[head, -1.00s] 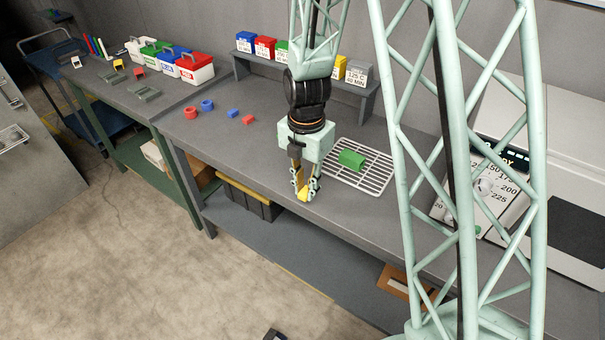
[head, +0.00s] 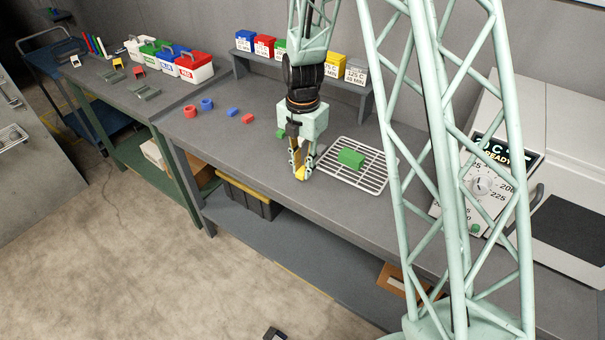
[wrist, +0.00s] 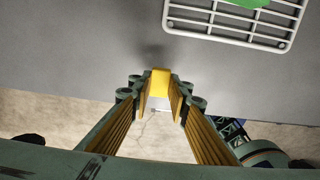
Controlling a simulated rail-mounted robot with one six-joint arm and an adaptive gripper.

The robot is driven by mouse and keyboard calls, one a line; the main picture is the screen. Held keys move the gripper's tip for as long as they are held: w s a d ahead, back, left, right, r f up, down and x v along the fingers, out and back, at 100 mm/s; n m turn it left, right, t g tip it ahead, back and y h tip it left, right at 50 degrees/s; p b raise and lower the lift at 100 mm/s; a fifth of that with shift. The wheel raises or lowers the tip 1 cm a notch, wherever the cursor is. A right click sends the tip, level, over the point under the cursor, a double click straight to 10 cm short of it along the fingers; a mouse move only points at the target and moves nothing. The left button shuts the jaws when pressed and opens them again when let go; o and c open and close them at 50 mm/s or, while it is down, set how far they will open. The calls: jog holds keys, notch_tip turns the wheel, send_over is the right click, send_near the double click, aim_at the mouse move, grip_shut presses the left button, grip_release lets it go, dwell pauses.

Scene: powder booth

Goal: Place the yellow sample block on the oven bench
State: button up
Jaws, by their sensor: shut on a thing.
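The yellow sample block (head: 300,174) is between the fingertips of my gripper (head: 300,172), which is shut on it. In the wrist view the yellow block (wrist: 160,83) shows between the fingers, near the bench's front edge with floor beyond. The grey oven bench (head: 345,208) lies under and around the gripper. I cannot tell whether the block touches the bench top. The fingers hide part of the block.
Red and blue pieces lie to the left. The oven (head: 560,195) stands at the right, and labelled boxes stand on a shelf behind.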

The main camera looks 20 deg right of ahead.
aim_at(303, 169)
jog(key=shift+w, duration=0.1)
jog(key=shift+w, duration=0.2)
jog(key=shift+w+d+f, duration=0.1)
jog(key=shift+f, duration=1.7)
jog(key=shift+f, duration=0.1)
jog(key=o, duration=0.8)
jog(key=shift+o, duration=0.2)
